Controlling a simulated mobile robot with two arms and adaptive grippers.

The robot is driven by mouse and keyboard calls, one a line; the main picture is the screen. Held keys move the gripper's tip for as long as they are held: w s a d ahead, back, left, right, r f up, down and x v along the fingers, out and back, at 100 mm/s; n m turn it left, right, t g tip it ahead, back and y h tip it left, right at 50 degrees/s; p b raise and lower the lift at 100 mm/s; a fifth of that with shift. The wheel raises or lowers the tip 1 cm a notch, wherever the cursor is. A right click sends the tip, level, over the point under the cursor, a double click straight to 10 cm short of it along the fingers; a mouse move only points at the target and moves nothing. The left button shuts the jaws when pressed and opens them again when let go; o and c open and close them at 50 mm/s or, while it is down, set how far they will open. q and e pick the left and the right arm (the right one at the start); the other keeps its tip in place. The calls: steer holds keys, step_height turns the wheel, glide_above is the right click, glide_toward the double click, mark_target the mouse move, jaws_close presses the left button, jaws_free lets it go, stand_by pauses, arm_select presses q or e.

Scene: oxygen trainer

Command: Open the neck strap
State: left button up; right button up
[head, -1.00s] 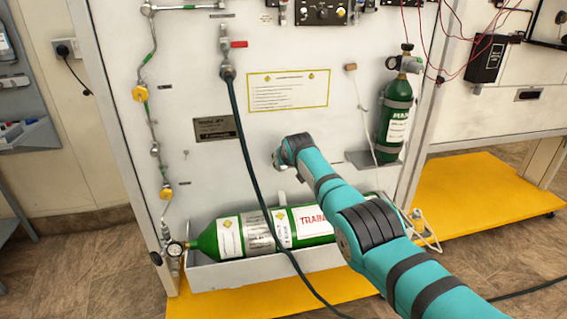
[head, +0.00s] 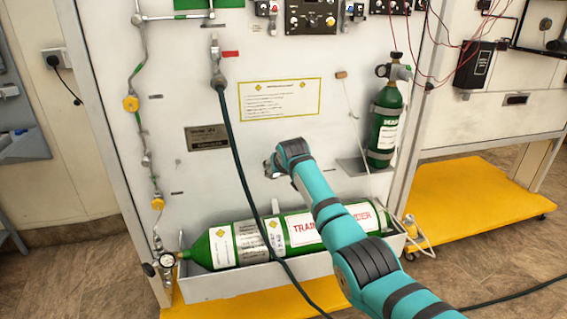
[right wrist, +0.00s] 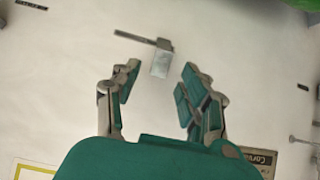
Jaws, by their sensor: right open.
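A large green cylinder (head: 195,250) lies in a grey tray at the panel's foot; a wide grey band (head: 250,243) goes around it. A small green cylinder (head: 385,133) stands upright at right, with a grey strap (head: 387,109) below its neck. I cannot tell which strap is the neck strap. My right gripper (head: 270,166) is in front of the white panel, above the large cylinder. In the right wrist view its fingers (right wrist: 159,80) are open and empty. A small metal block with a dark bar (right wrist: 161,58) shows beyond and between them. My left gripper is out of view.
A dark green hose (head: 240,155) hangs down the panel, left of my right gripper, and crosses the large cylinder. A yellow-bordered notice (head: 280,99) and a grey nameplate (head: 207,138) are on the panel. A pipe with yellow fittings (head: 131,103) runs down its left side.

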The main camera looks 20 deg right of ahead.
steer(key=v, duration=0.9)
steer(key=shift+d, duration=0.1)
